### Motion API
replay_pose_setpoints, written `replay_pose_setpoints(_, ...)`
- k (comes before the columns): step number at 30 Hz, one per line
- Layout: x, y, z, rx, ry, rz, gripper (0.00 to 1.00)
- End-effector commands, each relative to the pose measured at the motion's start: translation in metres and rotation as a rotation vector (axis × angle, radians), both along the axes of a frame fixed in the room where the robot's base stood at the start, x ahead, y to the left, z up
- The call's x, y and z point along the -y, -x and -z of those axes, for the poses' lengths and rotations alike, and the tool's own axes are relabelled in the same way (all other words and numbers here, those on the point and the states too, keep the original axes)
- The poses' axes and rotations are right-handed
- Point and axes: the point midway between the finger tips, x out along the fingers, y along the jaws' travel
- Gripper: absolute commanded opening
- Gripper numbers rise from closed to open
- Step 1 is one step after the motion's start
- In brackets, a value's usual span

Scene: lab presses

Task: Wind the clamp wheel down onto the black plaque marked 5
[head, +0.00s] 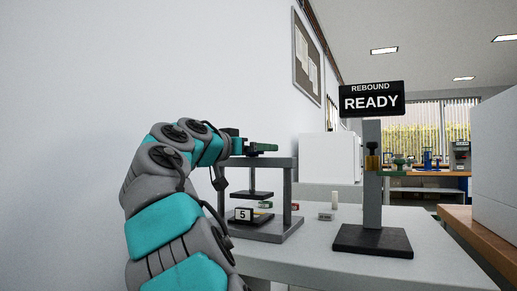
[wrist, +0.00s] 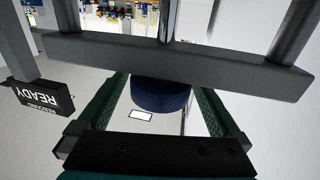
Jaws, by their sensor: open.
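The clamp press (head: 288,163) stands on the table, a grey frame with two posts and a crossbar. Its dark press plate (head: 260,194) hangs on a screw above the base, with a visible gap below it. A black plaque marked 5 (head: 243,214) is at the front of the base. My gripper (head: 262,148) is just above the crossbar, its green fingers open. In the wrist view, which is upside down, a dark blue round wheel (wrist: 160,97) lies between the spread fingers, beside the crossbar (wrist: 180,66). I cannot tell if the fingers touch it. In the head view the wheel is hidden.
A stand carries a black sign reading REBOUND READY (head: 371,99), right of the press. A white wall is at the left. The table front (head: 330,262) is clear.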

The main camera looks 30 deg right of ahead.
Motion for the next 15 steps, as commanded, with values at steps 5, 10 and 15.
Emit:
replay_pose_setpoints(5, 0.0139, -0.0072, 0.0006, -0.002, 0.001, 0.001, 1.00)
replay_pose_setpoints(10, 0.0142, -0.0071, 0.0000, 0.000, 0.001, 0.000, 1.00)
replay_pose_setpoints(15, 0.0138, -0.0070, -0.0001, 0.000, 0.001, -0.001, 0.86)
